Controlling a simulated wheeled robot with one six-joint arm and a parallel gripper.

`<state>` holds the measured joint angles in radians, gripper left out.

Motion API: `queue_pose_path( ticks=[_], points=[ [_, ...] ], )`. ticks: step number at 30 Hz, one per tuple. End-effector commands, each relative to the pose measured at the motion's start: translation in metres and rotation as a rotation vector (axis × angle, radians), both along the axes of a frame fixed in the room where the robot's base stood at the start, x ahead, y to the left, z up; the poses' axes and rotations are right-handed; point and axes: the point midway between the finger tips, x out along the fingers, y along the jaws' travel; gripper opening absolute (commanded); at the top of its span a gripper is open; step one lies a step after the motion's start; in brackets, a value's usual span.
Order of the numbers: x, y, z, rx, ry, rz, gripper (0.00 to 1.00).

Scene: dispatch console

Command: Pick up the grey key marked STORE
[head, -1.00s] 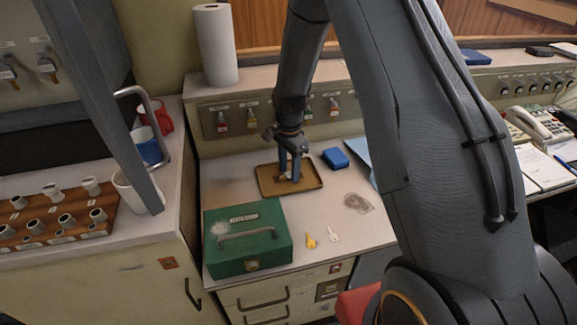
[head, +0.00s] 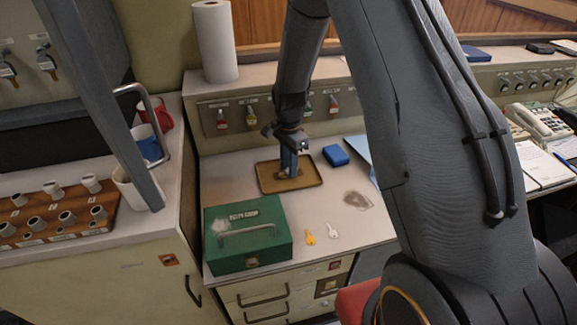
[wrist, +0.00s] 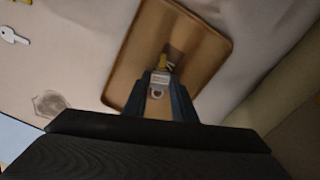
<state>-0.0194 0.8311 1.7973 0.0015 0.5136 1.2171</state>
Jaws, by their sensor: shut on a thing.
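My gripper (head: 289,172) points down into the shallow brown tray (head: 314,178) on the desk. In the wrist view its fingers (wrist: 160,88) are shut on a small grey key (wrist: 160,77) with a pale label; the writing is too small to read. I cannot tell whether the grey key still touches the tray. In the head view the fingers hide it.
A green cash box (head: 270,245) stands in front of the tray. A yellow key (head: 310,237) and a whitish key (head: 333,231) lie to its right. A blue box (head: 335,156) is right of the tray. Tagged keys hang on the panel (head: 280,108) behind.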

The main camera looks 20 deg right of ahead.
Motion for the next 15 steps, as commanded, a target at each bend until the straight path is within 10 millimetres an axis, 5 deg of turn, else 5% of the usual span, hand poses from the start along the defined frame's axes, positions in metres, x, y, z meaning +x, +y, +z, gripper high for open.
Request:
queue_pose_path(
  ticks=[15],
  points=[
    [0.000,0.000,0.029,0.000,0.000,0.000,0.06]
  ],
)
